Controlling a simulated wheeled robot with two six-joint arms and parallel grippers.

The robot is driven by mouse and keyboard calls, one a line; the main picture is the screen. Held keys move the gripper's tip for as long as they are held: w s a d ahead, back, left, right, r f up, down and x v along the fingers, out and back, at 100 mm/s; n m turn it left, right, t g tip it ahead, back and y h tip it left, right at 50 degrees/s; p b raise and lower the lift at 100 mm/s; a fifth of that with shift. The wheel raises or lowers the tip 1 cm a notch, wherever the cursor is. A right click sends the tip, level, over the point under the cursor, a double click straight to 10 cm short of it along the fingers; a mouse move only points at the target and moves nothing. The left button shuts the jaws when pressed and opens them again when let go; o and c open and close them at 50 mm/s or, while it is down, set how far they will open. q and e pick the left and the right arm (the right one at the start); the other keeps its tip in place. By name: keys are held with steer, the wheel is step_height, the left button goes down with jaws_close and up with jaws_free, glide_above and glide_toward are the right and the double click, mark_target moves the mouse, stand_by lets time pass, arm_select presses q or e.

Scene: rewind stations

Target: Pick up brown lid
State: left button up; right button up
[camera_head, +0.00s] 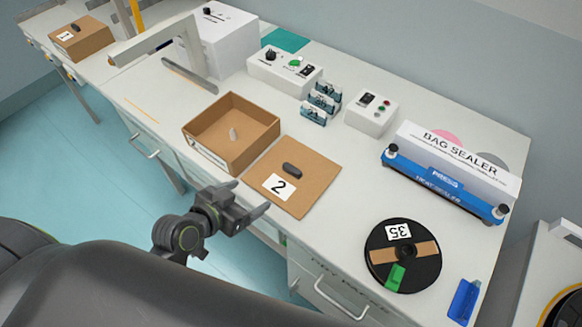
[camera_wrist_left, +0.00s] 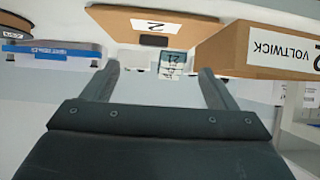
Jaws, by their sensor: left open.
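The brown lid (camera_head: 305,167) lies flat on the white bench, with a dark handle (camera_head: 292,170) in its middle and a white label reading 2. It also shows at the top of the left wrist view (camera_wrist_left: 185,28). My left gripper (camera_head: 255,201) is open and empty, just off the lid's near left edge by the bench's front edge. In the left wrist view its two fingers (camera_wrist_left: 158,82) stand apart with nothing between them. My right gripper is not in view.
An open brown box (camera_head: 262,138) stands left of the lid, holding a small grey piece. A black reel (camera_head: 425,272) marked 35, a blue bag sealer (camera_head: 430,178), small teal holders (camera_head: 322,101) and control boxes (camera_head: 285,72) stand around. Bare bench lies right of the lid.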

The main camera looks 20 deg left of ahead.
arm_select(q)
step_height(320, 180, up, 2)
steer(key=p, duration=0.2)
glide_toward(291, 169)
steer(key=x, duration=0.3)
steer(key=shift+w, duration=0.25)
steer(key=shift+w+d+f+p, duration=0.2)
steer(key=shift+w+f+p, duration=0.1)
steer(key=shift+w+p, duration=0.15)
steer(key=shift+p+x, duration=0.4)
steer(key=shift+x, duration=1.75)
steer(key=shift+s+f, duration=0.1)
steer(key=shift+s, duration=0.05)
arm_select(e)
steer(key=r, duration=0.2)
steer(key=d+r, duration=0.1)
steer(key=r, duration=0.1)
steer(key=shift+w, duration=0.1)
arm_select(q)
steer(key=shift+c, duration=0.4)
steer(key=c, duration=1)
